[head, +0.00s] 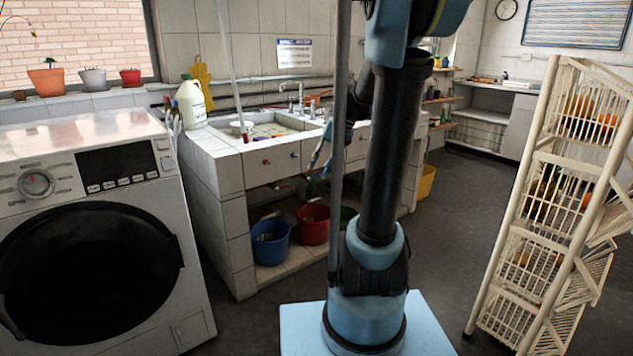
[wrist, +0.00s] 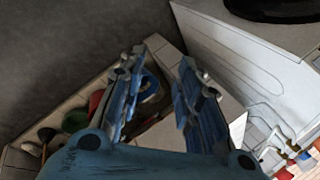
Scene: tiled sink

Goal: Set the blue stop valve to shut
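A small blue part (wrist: 304,156), which looks like the handle of the blue stop valve, shows in the wrist view at the lower right edge, among white pipes beside the washing machine. It is small and blurred, and I cannot tell how its handle is turned. In the head view I cannot make the valve out. My gripper (wrist: 160,64) is open, with nothing between its blue fingers, and is well apart from the pipes. In the head view my gripper (head: 319,158) is in front of the sink cabinet, pointing down and left, partly hidden by my own arm.
The washing machine (head: 95,225) stands at the left, next to the tiled sink counter (head: 215,150). A blue bucket (head: 270,243) and a red bucket (head: 313,224) stand under the sink. A cream rack (head: 545,205) stands at the right. Dark floor is clear between.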

